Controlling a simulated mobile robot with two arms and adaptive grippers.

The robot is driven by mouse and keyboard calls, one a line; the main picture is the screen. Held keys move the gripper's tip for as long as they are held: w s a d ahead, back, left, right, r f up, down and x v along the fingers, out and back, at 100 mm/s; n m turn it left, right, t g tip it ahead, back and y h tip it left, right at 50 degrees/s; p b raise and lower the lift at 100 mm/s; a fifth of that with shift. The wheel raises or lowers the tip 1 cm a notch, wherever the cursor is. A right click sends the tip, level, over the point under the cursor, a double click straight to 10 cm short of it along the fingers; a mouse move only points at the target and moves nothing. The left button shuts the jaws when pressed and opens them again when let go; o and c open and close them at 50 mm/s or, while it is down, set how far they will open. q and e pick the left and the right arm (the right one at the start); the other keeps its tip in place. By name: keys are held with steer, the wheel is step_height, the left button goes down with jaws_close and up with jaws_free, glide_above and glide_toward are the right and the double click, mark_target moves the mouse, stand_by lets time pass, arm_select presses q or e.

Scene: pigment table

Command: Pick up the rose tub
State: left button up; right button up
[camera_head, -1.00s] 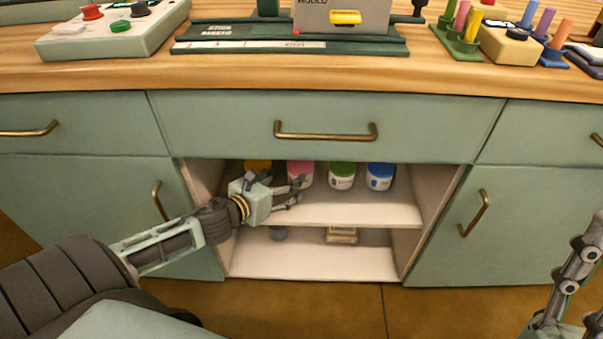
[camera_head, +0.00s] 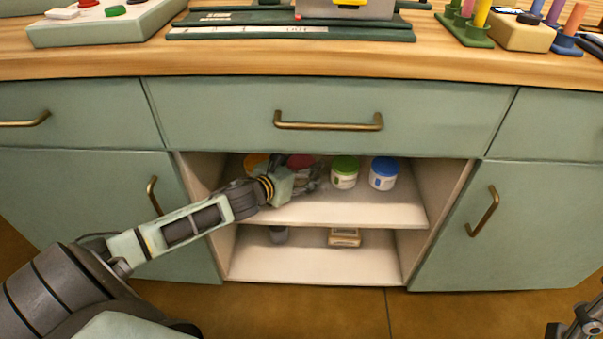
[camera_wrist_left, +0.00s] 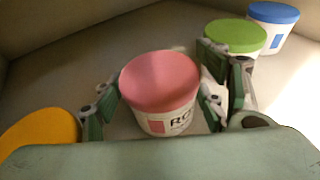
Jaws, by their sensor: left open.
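The rose tub (camera_wrist_left: 160,85) is white with a pink lid and part of a label showing; it stands upright on the cabinet's upper shelf. In the head view its lid (camera_head: 300,161) shows behind my left gripper (camera_head: 314,178), which hides most of its body. In the left wrist view my left gripper (camera_wrist_left: 160,100) is open, with one finger on each side of the tub. I cannot tell whether either finger touches it. Part of my right gripper (camera_head: 577,323) shows at the bottom right corner, cut off by the frame.
On the same shelf, the orange-lidded tub (camera_wrist_left: 42,132) is at the left, and the green-lidded tub (camera_head: 344,172) and blue-lidded tub (camera_head: 384,173) at the right. The green one is close to my right-hand finger. A drawer front (camera_head: 330,100) is above; the lower shelf (camera_head: 300,263) holds small items.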

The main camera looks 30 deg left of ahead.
arm_select(q)
steer(key=shift+c, duration=0.2)
steer(key=c, duration=1.1)
steer(key=shift+r, duration=0.1)
